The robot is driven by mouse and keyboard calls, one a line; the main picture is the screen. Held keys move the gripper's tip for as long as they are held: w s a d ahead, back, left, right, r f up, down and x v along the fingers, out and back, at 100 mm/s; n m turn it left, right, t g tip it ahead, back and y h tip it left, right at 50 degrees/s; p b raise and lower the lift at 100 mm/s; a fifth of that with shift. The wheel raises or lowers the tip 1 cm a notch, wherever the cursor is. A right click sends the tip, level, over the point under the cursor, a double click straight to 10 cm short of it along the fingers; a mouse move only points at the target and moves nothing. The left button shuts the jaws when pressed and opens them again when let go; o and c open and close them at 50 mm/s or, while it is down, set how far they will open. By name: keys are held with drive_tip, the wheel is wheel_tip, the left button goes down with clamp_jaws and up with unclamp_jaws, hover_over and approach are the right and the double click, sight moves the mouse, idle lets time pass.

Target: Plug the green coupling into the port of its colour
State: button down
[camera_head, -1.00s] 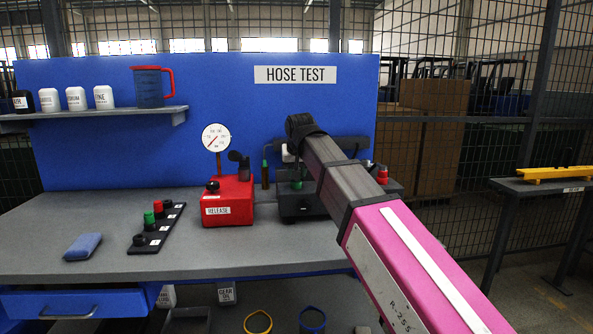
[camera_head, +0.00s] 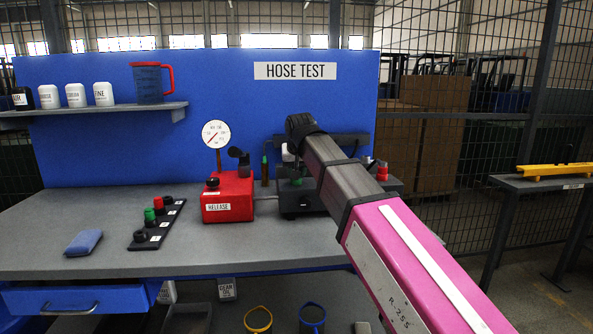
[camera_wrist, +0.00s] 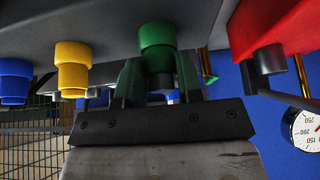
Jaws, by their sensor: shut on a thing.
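In the wrist view, which is upside down, my gripper (camera_wrist: 158,78) is shut at a green stepped piece (camera_wrist: 158,36) against the dark test box (camera_wrist: 112,22). The held green coupling is mostly hidden between the dark fingers. I cannot tell where it ends and the green port begins, or whether it is fully seated. The yellow port (camera_wrist: 72,52) and blue port (camera_wrist: 14,68) sit beside it. In the head view my forearm covers the gripper and much of the dark box (camera_head: 295,204); a bit of green (camera_head: 297,181) shows on the box's top.
The red release box (camera_head: 235,197) with its gauge (camera_head: 216,134) stands close to the left of the dark box. A black rack (camera_head: 150,240) with red, green and black pieces and a blue sponge (camera_head: 84,242) lie further left. The front middle bench (camera_head: 230,247) is clear.

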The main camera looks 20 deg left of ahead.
drive_tip(key=shift+s+f, duration=0.1)
drive_tip(key=shift+f, duration=0.1)
drive_tip(key=c, duration=0.7)
unclamp_jaws()
drive_tip(key=shift+d, duration=0.1)
drive_tip(key=shift+r, duration=0.1)
drive_tip(key=shift+r, duration=0.1)
drive_tip(key=v, duration=0.9)
drive_tip(key=shift+r, duration=0.35)
drive_tip(key=shift+s, duration=0.15)
